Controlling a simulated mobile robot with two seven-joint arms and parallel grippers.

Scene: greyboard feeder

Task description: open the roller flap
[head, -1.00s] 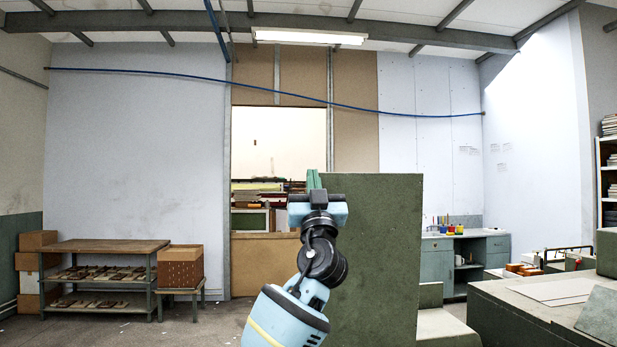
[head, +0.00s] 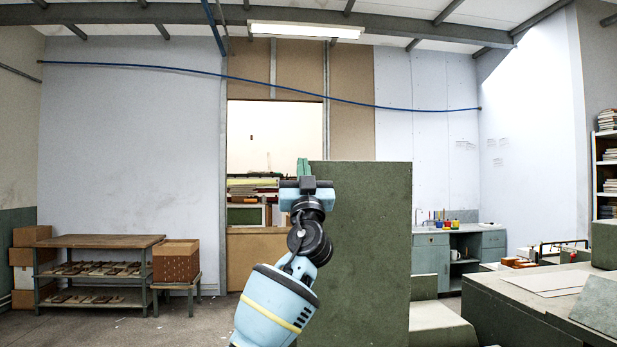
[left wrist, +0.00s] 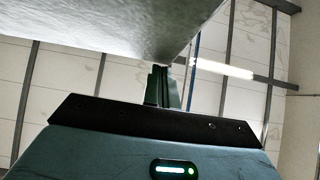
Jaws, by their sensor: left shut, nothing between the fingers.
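A large dark green upright panel (head: 365,250) stands in the middle of the head view; I cannot tell whether it is the roller flap or part of the feeder around it. My left gripper (head: 303,168) points upward at its top left corner, with the fingers shut and empty. In the left wrist view the shut fingers (left wrist: 161,86) reach up beside the lower edge of a grey surface (left wrist: 90,30). Whether they touch it is unclear. My right gripper is out of view.
A green-grey block (head: 440,325) stands low to the right of the panel, with a wide bench (head: 545,285) beyond. A shelf table (head: 100,241) and brown boxes (head: 175,262) stand at the left. The floor between them and my arm is open.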

